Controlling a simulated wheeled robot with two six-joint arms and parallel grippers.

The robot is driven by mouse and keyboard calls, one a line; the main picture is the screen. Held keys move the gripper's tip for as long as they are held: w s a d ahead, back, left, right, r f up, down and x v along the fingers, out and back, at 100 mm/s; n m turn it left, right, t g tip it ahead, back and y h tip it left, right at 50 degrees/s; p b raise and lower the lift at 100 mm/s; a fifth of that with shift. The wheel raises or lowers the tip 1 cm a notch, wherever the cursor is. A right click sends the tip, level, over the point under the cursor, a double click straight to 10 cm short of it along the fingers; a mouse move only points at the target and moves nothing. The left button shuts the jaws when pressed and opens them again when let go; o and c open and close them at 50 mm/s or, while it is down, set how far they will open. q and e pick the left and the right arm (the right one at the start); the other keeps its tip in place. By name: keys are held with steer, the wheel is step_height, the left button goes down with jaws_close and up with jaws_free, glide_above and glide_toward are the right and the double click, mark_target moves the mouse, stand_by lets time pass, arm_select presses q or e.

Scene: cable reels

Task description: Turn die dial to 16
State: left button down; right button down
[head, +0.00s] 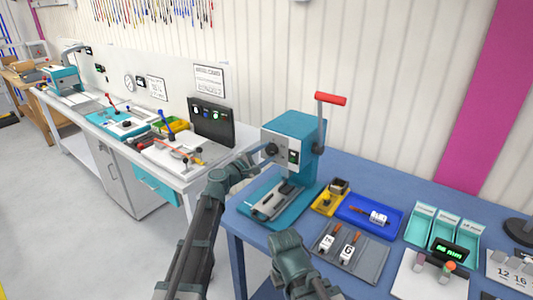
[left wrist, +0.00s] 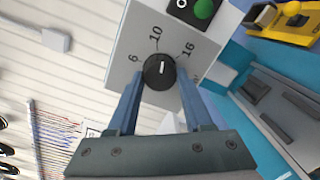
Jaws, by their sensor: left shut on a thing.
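The teal machine (head: 296,140) stands on the blue table, with a grey front panel and a dark dial (head: 271,149). In the left wrist view the black round dial (left wrist: 159,72) has a white pointer line and the marks 6, 10 and 16 (left wrist: 187,50). The pointer aims nearly straight up in that view, between 10 and 16 and nearer to 10. My left gripper (head: 262,158) is at the panel, its two blue fingers (left wrist: 159,84) shut on the dial from both sides. Part of my right arm shows low in the head view, but no fingers of it.
A black switch box with a green button (left wrist: 202,8) sits beside the dial. A red-handled lever (head: 330,99) rises at the machine's right. Yellow (head: 328,203), blue (head: 372,224) and grey (head: 372,262) trays lie to its right. A white bench with tools stands to the left.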

arm_select(q)
steer(key=m, duration=0.4)
steer(key=shift+r+m+p, duration=0.1)
steer(key=shift+m+p, duration=0.2)
steer(key=shift+m, duration=2.2)
steer(key=shift+s, duration=0.1)
steer(key=shift+c, duration=1.6)
jaws_free()
steer(key=shift+r, duration=0.1)
steer(key=p+v, duration=0.1)
steer(key=v, duration=1.2)
steer(key=shift+s+r, duration=0.15)
steer(key=shift+s, duration=0.2)
steer(key=shift+a, duration=0.1)
